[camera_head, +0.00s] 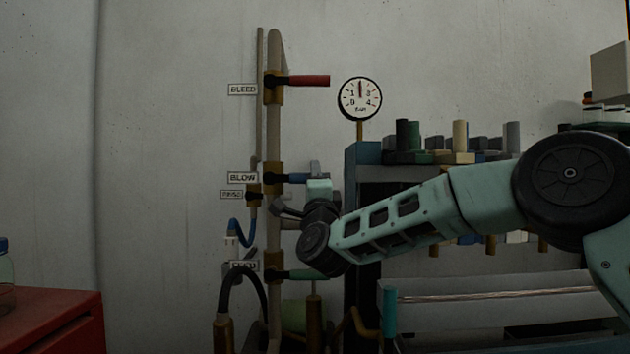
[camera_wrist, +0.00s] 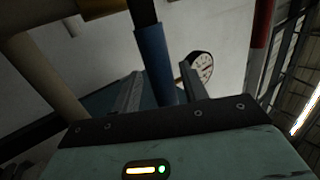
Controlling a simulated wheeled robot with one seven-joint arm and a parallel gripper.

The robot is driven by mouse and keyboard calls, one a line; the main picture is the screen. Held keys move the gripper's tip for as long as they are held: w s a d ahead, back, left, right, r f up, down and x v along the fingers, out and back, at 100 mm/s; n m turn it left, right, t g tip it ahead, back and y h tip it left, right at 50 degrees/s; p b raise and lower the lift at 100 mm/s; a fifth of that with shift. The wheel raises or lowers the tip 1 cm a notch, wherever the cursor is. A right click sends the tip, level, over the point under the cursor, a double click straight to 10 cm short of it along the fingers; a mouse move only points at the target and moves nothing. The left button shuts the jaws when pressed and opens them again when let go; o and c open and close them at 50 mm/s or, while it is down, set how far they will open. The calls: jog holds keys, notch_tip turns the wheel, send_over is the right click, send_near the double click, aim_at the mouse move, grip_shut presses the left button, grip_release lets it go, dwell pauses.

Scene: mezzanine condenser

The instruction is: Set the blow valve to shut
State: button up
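The blow valve is a brass body (camera_head: 273,178) on a vertical pipe, beside the BLOW label (camera_head: 242,177). Its blue handle (camera_head: 292,178) points right, level and across the pipe; the handle's outer end is hidden by my gripper (camera_head: 316,170). In the wrist view the blue handle (camera_wrist: 154,52) runs down between the two fingers of my gripper (camera_wrist: 163,76). The fingers are apart, one on each side of the handle, with narrow gaps showing. I cannot tell whether either finger touches it.
Above is the BLEED valve's red handle (camera_head: 308,81), level, with a round gauge (camera_head: 360,98) to its right. A smaller valve (camera_head: 254,195) sits just below left. A green handle (camera_head: 303,274) lies below my gripper. A shelf with several coloured parts (camera_head: 455,157) stands right.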

jog(key=v, duration=1.7)
jog(key=shift+s, duration=0.2)
jog(key=shift+a+f+y, duration=0.1)
jog(key=shift+y, duration=0.2)
jog(key=s+a+f+n+g+y, duration=0.75)
jog(key=s+f+n+g, duration=0.5)
jog(key=n, duration=0.45)
jog(key=s+d+f+n+g+h, duration=0.4)
jog(key=s+d+f+g, duration=0.2)
jog(key=s+d, duration=0.3)
jog(key=s+d+f+n+g+h, duration=0.3)
jog(key=s+d+f+g+h, duration=0.25)
jog(key=s, duration=0.65)
jog(key=d+r+p, duration=0.3)
jog(key=r+p, duration=2.9)
jog(key=shift+s+n+g+y, duration=0.3)
jog(key=shift+s+g+y, duration=0.1)
